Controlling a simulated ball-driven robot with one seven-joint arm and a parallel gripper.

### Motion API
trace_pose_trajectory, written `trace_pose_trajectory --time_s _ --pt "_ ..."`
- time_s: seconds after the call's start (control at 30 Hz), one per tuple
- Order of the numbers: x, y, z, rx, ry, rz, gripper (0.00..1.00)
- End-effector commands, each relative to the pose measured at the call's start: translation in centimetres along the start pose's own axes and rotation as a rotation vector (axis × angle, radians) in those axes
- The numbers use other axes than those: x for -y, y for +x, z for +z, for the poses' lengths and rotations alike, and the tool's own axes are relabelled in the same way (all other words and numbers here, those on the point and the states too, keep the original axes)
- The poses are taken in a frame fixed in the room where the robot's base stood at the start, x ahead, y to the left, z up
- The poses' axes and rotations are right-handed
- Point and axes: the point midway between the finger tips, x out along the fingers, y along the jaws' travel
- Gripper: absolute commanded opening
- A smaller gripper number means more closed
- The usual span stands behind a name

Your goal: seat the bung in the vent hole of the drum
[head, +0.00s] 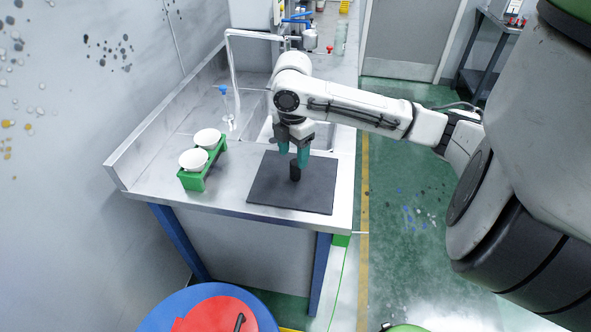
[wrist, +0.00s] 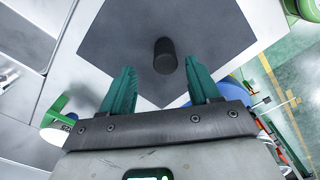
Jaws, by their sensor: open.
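The bung, a small black cylinder (head: 295,171), stands upright on a dark square mat (head: 268,190) on the steel bench. It also shows in the wrist view (wrist: 165,56), just beyond my fingertips and roughly midway between them. My gripper (head: 292,157) is open above the bung, with teal fingers pointing down; in the wrist view its fingers (wrist: 161,80) are spread and empty. The drum (head: 190,297) is blue with a red top (head: 208,314) at the bottom edge of the head view, partly cut off. A dark mark shows on the red top; I cannot tell whether it is the vent hole.
A green rack (head: 193,181) with two white round pieces stands left of the mat. A sink with a curved tap (head: 231,70) lies behind my gripper. A wall edges the bench at left. Green floor (head: 400,220) is open at right.

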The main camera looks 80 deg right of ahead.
Motion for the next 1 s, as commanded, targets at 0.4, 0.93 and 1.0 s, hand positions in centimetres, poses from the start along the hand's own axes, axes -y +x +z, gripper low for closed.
trace_pose_trajectory --time_s 0.4,0.93,1.0 --pt "0.8 4.3 0.2 -0.001 0.001 0.0 0.61" --pt "0.7 5.9 0.2 0.001 0.0 0.002 0.5" --pt "0.7 5.9 0.2 0.001 0.0 0.002 0.43"
